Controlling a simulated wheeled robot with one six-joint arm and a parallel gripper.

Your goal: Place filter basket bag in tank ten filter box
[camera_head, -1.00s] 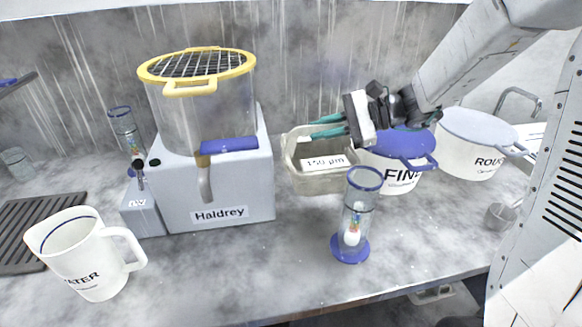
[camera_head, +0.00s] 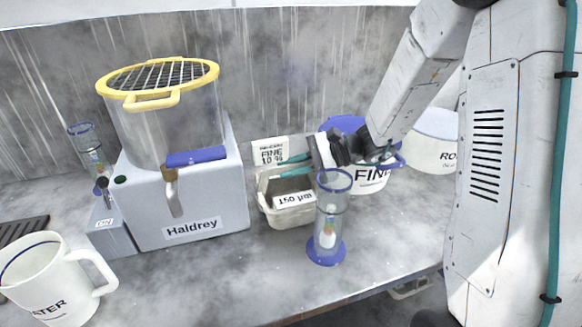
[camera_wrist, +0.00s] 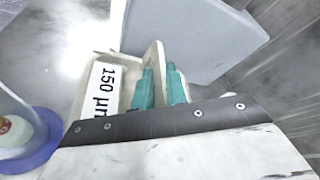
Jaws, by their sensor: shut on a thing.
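The filter basket (camera_head: 268,208) is a small beige tub in the head view, beside the grey Haldrey machine. Its "150 µm" label reads upside down there. In the wrist view the basket (camera_wrist: 76,92) lies left of centre. My gripper (camera_head: 296,165) is shut on the basket's wall. In the wrist view the teal fingertips (camera_wrist: 160,82) are on both sides of that thin wall. A white card marked "FINE 10 %" (camera_head: 270,152) stands upright behind the basket. I cannot tell which part is the filter box, or whether the basket touches the counter.
A clear blue-footed cylinder (camera_head: 329,222) stands close in front of the basket. The Haldrey machine (camera_head: 225,205) is left, a white FINE tub (camera_head: 368,182) right, and a white jug (camera_head: 65,285) at front left. The counter at front centre is bare.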

